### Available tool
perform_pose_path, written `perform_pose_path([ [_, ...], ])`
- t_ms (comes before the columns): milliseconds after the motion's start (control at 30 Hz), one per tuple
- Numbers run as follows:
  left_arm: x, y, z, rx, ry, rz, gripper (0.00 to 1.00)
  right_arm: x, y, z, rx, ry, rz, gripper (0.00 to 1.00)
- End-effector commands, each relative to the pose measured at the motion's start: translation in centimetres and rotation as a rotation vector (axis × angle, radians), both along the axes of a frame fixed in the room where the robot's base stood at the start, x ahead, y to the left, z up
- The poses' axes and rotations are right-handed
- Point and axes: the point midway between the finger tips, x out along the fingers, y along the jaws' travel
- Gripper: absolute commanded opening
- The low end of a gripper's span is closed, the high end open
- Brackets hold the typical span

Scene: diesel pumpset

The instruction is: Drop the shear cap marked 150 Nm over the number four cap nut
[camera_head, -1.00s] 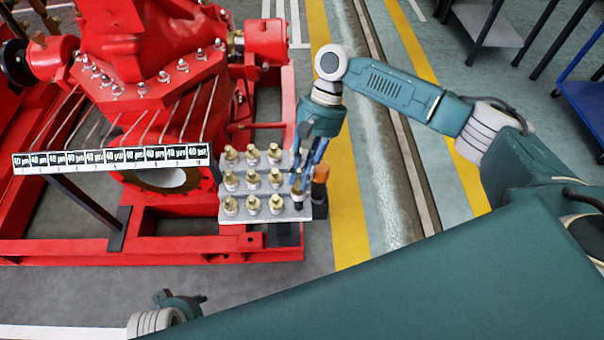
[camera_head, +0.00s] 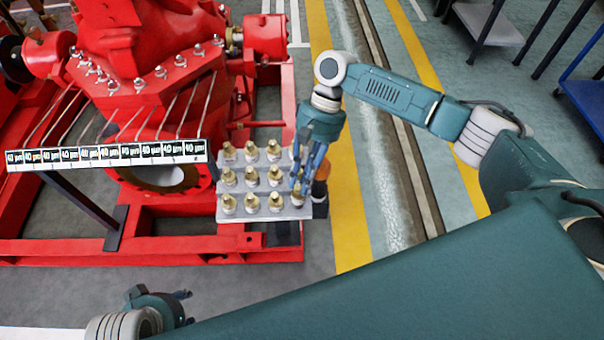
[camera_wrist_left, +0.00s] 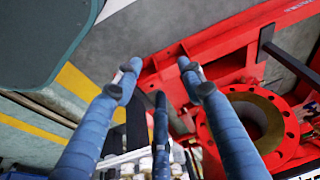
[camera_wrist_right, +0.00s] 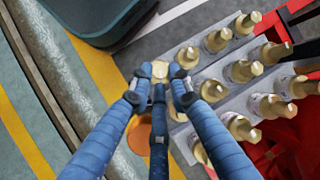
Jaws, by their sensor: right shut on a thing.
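Several brass-topped caps stand in rows on a grey tray (camera_head: 266,213); their markings are too small to read. My right gripper (camera_head: 301,182) points down at the tray's front right corner and is shut on a brass-topped cap (camera_wrist_right: 160,72), seen between its fingertips in the right wrist view (camera_wrist_right: 158,88). I cannot tell whether that cap is clear of the tray. Silver cap nuts (camera_head: 161,72) sit on the red pump body (camera_head: 125,55), above and left of the tray. My left gripper (camera_head: 186,307), low in the head view, is open and empty.
A label strip (camera_head: 105,155) reading "40 µm" repeatedly crosses in front of the pump, with thin pipes (camera_head: 195,105) behind it. An orange cylinder (camera_head: 322,168) stands at the tray's right edge. A red frame (camera_head: 190,257) surrounds the pump base. Grey floor (camera_head: 60,285) is clear in front.

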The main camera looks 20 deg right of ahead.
Motion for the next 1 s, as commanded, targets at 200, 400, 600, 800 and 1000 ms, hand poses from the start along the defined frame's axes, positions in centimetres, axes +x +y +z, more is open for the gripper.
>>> perform_pose_path([
  [200, 0.1, 0.0, -0.3, 0.0, 0.003, 0.0, 0.4, 0.0, 0.0, -0.3, 0.001, 0.0, 0.0, 0.0],
  [400, 0.1, 0.0, -0.3, -0.001, 0.002, 0.0, 0.4, 0.0, 0.0, -0.3, 0.001, 0.0, 0.0, 0.0],
  [600, 0.2, 0.0, -0.3, 0.0, 0.0, 0.0, 0.4, 0.0, 0.0, -0.3, 0.001, 0.0, 0.0, 0.0],
  [800, 0.3, 0.0, -1.0, 0.001, 0.003, 0.0, 0.4, 0.0, 0.0, -0.3, 0.001, 0.0, 0.0, 0.0],
  [1000, 0.3, -0.1, -1.7, 0.0, 0.007, 0.0, 0.4, 0.0, 0.0, -0.3, 0.001, 0.0, 0.0, 0.0],
])
